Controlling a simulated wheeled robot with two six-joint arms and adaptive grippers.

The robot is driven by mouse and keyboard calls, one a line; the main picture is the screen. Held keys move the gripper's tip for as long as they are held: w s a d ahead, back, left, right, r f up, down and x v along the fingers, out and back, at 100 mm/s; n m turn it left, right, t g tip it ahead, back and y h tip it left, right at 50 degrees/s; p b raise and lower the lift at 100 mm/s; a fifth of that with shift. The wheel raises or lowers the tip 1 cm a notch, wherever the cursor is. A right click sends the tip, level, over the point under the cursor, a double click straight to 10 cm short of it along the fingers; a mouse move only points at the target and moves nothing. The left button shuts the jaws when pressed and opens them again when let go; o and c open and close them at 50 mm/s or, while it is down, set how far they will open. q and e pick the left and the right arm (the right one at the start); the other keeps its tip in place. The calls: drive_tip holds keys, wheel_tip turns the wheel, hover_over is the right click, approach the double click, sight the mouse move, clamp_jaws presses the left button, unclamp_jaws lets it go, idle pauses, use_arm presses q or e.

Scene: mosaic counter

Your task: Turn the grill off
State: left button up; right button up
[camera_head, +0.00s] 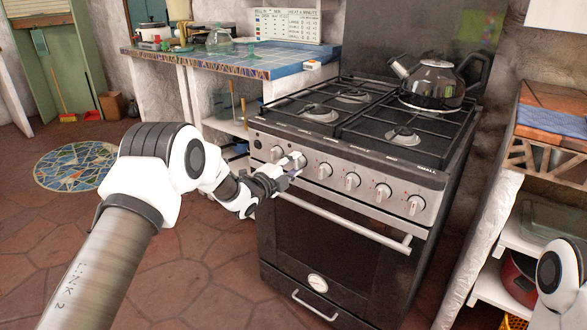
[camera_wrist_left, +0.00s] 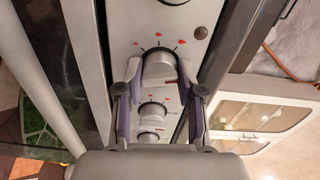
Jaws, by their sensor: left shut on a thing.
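The black and steel stove (camera_head: 340,235) has a row of round silver knobs along its front panel. My left gripper (camera_head: 289,174) is at the left part of this row, by the second knob from the left (camera_head: 298,159). In the left wrist view, my left gripper (camera_wrist_left: 160,82) has its purple-lined fingers on both sides of a silver knob (camera_wrist_left: 159,67), shut on it. Red marks curve around that knob on the panel. I cannot read which label belongs to it. My right gripper is out of view.
The oven door handle (camera_head: 345,219) runs just below the knobs. A black kettle (camera_head: 433,84) stands on the back right burner. A blue tiled counter (camera_head: 290,62) adjoins the stove at left. Shelves (camera_head: 500,285) stand at right. The tiled floor at front left is clear.

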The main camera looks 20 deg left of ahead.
use_arm(q)
drive_tip(key=shift+m+b, duration=0.45)
drive_tip(key=shift+m, duration=1.15)
drive_tip(key=o, duration=1.1)
drive_tip(key=shift+o, duration=0.2)
drive_tip(key=v, duration=1.2)
